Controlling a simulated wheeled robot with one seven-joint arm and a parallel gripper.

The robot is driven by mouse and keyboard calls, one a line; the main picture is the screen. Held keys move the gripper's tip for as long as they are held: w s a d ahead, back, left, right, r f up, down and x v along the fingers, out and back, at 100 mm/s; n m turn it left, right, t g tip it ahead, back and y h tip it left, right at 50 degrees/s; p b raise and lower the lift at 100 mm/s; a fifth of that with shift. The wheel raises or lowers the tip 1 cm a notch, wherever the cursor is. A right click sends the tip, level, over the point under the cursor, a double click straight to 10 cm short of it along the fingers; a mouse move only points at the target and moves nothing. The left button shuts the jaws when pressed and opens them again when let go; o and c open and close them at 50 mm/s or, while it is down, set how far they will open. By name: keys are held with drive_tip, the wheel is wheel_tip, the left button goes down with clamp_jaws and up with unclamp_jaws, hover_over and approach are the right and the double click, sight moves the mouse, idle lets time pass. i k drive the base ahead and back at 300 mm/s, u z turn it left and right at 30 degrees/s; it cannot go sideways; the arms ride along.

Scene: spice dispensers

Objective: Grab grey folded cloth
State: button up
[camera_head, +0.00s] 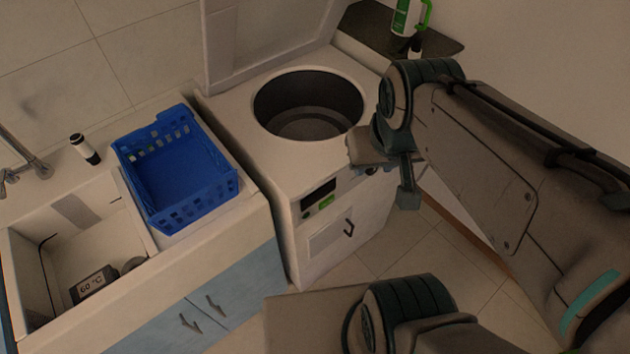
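I cannot make out a grey folded cloth for certain. A flat grey-brown patch (76,211) shows inside the white sink at the left; I cannot tell whether it is cloth. My gripper (388,176) appears at the end of my arm, by the front right of the white top-loading washer (262,162). Its fingers are small and seen at an angle, so its opening is unclear. No cloth shows in it. The washer's lid is up and its round drum (308,106) looks empty from here.
A blue basket (178,172), empty as far as I see, stands between the sink (120,232) and washer. A black-and-white bottle (85,149) and a faucet (25,168) are behind the sink. A green-and-white bottle (404,18) stands on a dark shelf. Floor (425,258) is clear before the washer.

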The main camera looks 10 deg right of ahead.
sight(91, 285)
drive_tip(key=u, duration=3.55)
drive_tip(key=k, duration=0.75)
drive_tip(key=z, duration=1)
drive_tip(key=i, duration=0.5)
drive_tip(key=z, duration=0.05)
